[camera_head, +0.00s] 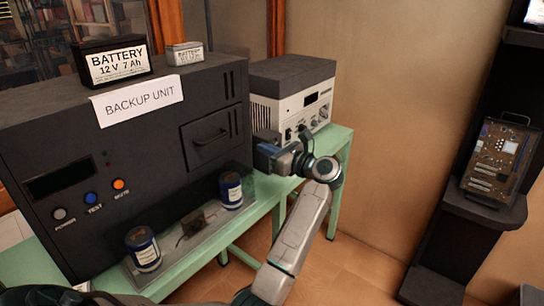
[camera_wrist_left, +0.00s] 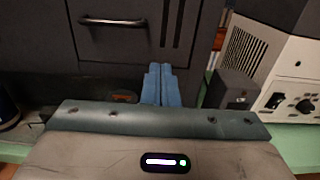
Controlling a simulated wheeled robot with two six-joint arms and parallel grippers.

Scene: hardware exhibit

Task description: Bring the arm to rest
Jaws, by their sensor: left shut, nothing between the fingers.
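My left arm (camera_head: 300,232) reaches up from the bottom middle of the head view. My left gripper (camera_head: 266,151) is at its end, in front of the gap between the backup unit and the grey-white power device. In the left wrist view its two blue fingers (camera_wrist_left: 161,85) are together with nothing between them. They point toward the black cabinet, below its drawer handle (camera_wrist_left: 112,21). I cannot tell whether the fingertips touch anything. My right gripper is not in view.
The black backup unit (camera_head: 75,135) stands on a green table (camera_head: 342,147), with two batteries on top and two blue cans (camera_head: 142,249) on a tray in front. The grey-white device (camera_head: 300,88) is behind my gripper. A circuit board (camera_head: 500,158) stands on a dark shelf at right.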

